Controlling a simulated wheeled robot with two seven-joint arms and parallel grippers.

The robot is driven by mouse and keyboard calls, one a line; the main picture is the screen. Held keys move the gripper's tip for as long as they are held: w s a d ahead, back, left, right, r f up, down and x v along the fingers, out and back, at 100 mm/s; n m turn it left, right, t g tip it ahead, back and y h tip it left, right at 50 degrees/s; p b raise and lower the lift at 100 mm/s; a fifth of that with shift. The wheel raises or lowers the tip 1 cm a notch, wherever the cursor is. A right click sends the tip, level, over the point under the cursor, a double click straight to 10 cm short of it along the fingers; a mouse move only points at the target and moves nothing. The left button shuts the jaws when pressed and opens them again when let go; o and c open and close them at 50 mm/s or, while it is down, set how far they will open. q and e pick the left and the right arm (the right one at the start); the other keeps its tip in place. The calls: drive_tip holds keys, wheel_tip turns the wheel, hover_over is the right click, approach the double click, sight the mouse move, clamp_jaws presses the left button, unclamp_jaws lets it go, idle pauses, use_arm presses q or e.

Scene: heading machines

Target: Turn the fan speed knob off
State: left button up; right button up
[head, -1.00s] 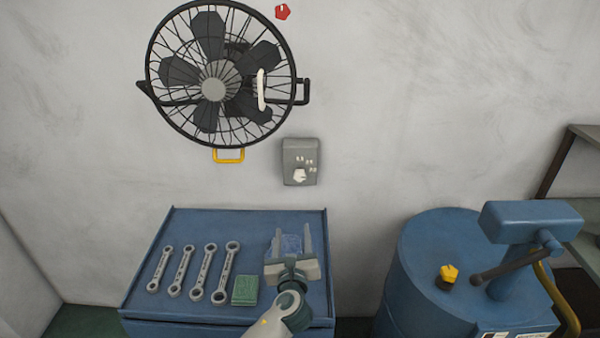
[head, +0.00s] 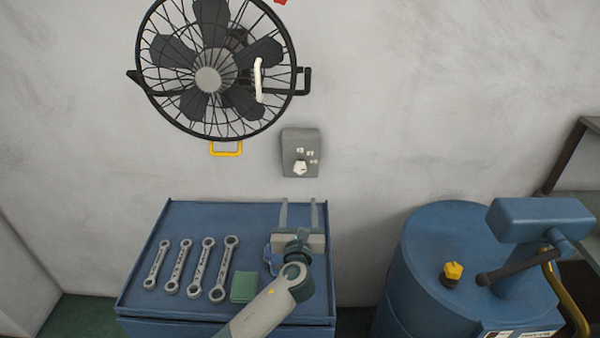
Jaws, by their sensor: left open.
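The fan speed control is a grey box (head: 300,138) on the wall, below and right of the black wall fan (head: 208,79). Its white knob (head: 300,168) sits low on the box face, with small white marks above and to its right. My left gripper (head: 299,202) is open and empty, its two fingers pointing up toward the wall. In the picture its fingertips are just below the box and apart from the knob. My right gripper is not in view.
A blue cabinet top (head: 190,218) holds several wrenches (head: 186,268) and a green block (head: 244,287), with a blue item (head: 270,262) partly hidden by my gripper. A blue drum-shaped machine (head: 418,258) with a yellow knob (head: 453,270) stands at right.

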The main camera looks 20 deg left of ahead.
sight(300, 170)
use_arm(q)
drive_tip(key=p+x, duration=0.1)
drive_tip(key=x, duration=1.3)
drive_tip(key=shift+w+p, duration=0.1)
drive_tip(key=shift+p, duration=0.2)
drive_tip(key=shift+x, duration=0.95)
drive_tip(key=shift+c, duration=0.4)
drive_tip(key=c, duration=1)
